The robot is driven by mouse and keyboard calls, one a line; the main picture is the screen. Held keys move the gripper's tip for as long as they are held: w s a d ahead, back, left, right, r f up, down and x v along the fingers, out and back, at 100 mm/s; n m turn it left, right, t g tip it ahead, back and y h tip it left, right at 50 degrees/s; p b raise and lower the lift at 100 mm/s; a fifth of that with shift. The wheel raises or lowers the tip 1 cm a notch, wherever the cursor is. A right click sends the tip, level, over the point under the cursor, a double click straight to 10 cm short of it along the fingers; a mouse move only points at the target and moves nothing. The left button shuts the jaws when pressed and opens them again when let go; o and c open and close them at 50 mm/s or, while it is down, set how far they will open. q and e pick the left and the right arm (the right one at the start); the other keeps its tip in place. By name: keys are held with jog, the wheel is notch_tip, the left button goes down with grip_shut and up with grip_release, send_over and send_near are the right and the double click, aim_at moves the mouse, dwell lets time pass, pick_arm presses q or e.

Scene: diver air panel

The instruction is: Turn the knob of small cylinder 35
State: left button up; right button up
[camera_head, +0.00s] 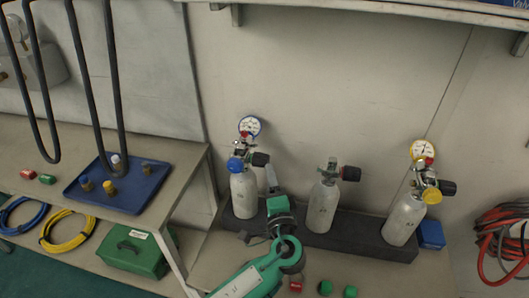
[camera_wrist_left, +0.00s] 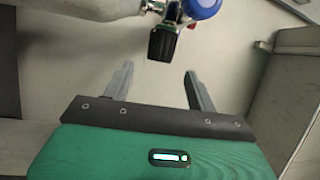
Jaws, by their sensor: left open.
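Three small grey cylinders stand in a dark rack (camera_head: 342,238); their numbers are too small to read. The left cylinder (camera_head: 244,194) has a blue fitting (camera_head: 236,164), a gauge (camera_head: 249,126) and a black knob (camera_head: 261,159). The middle cylinder (camera_head: 322,205) has a bare valve with a black knob (camera_head: 350,173). The right cylinder (camera_head: 404,218) has a yellow fitting (camera_head: 432,195) and a black knob (camera_head: 447,187). My left gripper (camera_head: 260,206) is open and empty near the left cylinder. In the left wrist view, a black knob (camera_wrist_left: 163,43) is beyond the open fingers (camera_wrist_left: 158,86), apart from them.
A side table at left holds a blue tray (camera_head: 140,200) with several small fittings. Coiled hoses and a green case (camera_head: 125,256) are below it. A blue box (camera_head: 431,234) stands right of the rack. Red and green pieces (camera_head: 325,287) lie in front. A shelf overhangs above.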

aim_at(265, 156)
pick_arm(q)
jog(key=w, duration=0.3)
jog(key=w+p, duration=0.1)
jog(key=w, duration=0.2)
jog(key=w+a+r, duration=0.1)
jog(key=w, duration=0.2)
jog(key=shift+r, duration=0.1)
jog(key=shift+s, duration=0.1)
pick_arm(e)
jog(key=shift+s+d, duration=0.2)
jog(key=shift+s, duration=0.85)
pick_arm(q)
jog(key=c, duration=1)
pick_arm(e)
jog(key=shift+r, duration=0.15)
